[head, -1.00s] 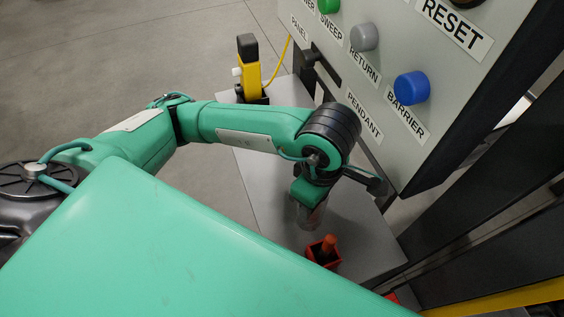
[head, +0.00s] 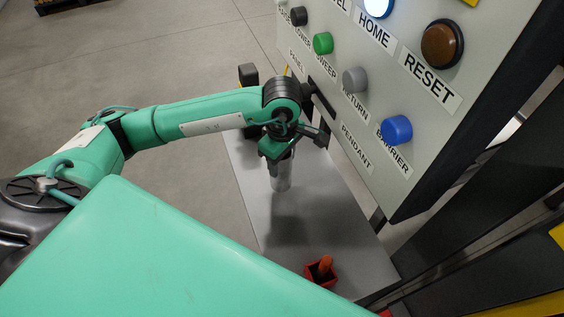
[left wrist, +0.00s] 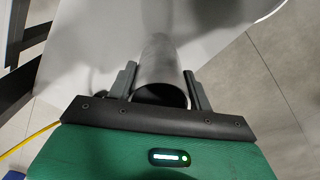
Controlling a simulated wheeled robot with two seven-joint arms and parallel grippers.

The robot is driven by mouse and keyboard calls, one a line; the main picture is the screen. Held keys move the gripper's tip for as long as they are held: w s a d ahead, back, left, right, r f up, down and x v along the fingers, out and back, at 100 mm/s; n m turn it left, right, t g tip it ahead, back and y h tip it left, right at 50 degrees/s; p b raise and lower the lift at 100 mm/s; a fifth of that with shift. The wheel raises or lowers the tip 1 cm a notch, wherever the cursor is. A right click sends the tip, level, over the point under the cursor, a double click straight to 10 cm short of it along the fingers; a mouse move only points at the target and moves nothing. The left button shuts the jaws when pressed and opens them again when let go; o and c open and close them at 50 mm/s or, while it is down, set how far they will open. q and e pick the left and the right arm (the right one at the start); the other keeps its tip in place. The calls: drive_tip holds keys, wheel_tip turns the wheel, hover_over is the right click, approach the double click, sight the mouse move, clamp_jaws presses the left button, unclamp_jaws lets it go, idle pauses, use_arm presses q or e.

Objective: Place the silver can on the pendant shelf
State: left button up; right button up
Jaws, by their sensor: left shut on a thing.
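The silver can (head: 281,178) hangs upright below my left gripper (head: 278,152) in the head view. The gripper is shut on the can's upper part. In the left wrist view the can (left wrist: 160,58) stands between the two fingers of the gripper (left wrist: 158,82). The grey pendant shelf (head: 310,232) lies under the can, below the panel with the PENDANT label. I cannot tell for sure whether the can's base touches the shelf or is just above it. My right gripper is out of view.
A red holder (head: 321,271) with an orange-red piece stands at the shelf's near end. A black-topped device (head: 248,75) is partly hidden behind my arm. The button panel (head: 400,160) overhangs the shelf's right side. The middle of the shelf is clear.

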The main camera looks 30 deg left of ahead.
use_arm(q)
wheel_tip(320, 180, down, 2)
drive_tip(key=shift+p, duration=0.5)
drive_tip(key=shift+f, duration=0.25)
drive_tip(key=shift+f+b, duration=0.25)
drive_tip(key=shift+b, duration=0.1)
drive_tip(key=o, duration=0.9)
drive_tip(key=shift+r, duration=0.1)
drive_tip(key=shift+o, duration=0.2)
drive_tip(key=shift+r+p, duration=0.15)
drive_tip(key=shift+p, duration=0.15)
drive_tip(key=shift+r, duration=0.25)
wheel_tip(320, 180, up, 12)
drive_tip(key=b, duration=0.3)
drive_tip(key=shift+f, duration=0.25)
